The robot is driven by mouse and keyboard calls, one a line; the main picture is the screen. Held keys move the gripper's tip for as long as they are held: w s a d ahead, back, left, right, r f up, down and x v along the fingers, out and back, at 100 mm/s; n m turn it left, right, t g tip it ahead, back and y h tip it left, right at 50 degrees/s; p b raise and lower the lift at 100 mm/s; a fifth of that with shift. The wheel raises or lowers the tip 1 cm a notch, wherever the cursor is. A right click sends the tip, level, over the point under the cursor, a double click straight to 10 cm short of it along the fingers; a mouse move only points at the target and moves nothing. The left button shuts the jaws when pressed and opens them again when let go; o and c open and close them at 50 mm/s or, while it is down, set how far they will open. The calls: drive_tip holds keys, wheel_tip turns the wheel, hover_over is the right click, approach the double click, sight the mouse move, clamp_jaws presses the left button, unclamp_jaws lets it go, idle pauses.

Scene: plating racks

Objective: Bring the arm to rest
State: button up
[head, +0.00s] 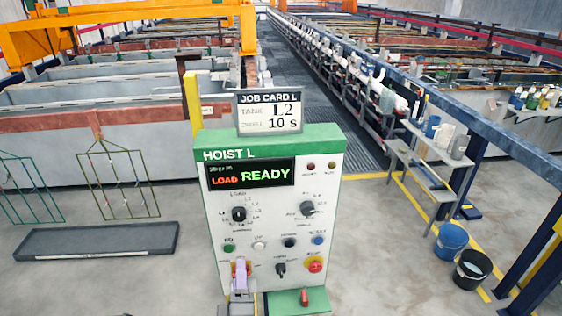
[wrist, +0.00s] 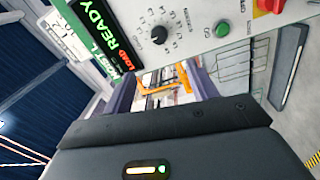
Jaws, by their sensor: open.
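My gripper (head: 241,274) is in front of the lower left part of the hoist control panel (head: 330,220) in the head view, partly covering a control there. In the wrist view its two dark purple fingers (wrist: 158,80) stand apart with nothing between them; the racks behind show through the gap. The panel's face (wrist: 190,15) fills the top of that view, tilted. I cannot tell whether a finger touches the panel. The panel's display (head: 251,174) reads "LOAD READY", and a job card (head: 269,112) above it shows L2 and 10 s.
Wire racks (head: 118,180) hang at left above a grey tray (head: 97,240). A blue bucket (head: 451,241), a black bucket (head: 472,269) and a small bench (head: 425,185) stand at right. Rows of tanks lie behind.

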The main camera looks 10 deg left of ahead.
drive_tip(key=w+d+f+m+g+h, duration=0.2)
drive_tip(key=w+d+f+m+g, duration=0.1)
drive_tip(key=d+m+g, duration=0.3)
drive_tip(key=w+d+f+m+g+h, duration=0.2)
drive_tip(key=w+d+f+m+g, duration=0.1)
drive_tip(key=d+m, duration=0.3)
drive_tip(key=s+d+r+m+g, duration=0.2)
drive_tip(key=s+d+m+g, duration=0.1)
drive_tip(key=d, duration=0.5)
drive_tip(key=s+d+r+m+g, duration=0.3)
drive_tip(key=s+d, duration=0.3)
drive_tip(key=d, duration=0.3)
drive_tip(key=shift+d+r+m+g+h, duration=0.2)
drive_tip(key=shift+d+m+g+h, duration=0.1)
idle(1.0)
clamp_jaws()
idle(1.5)
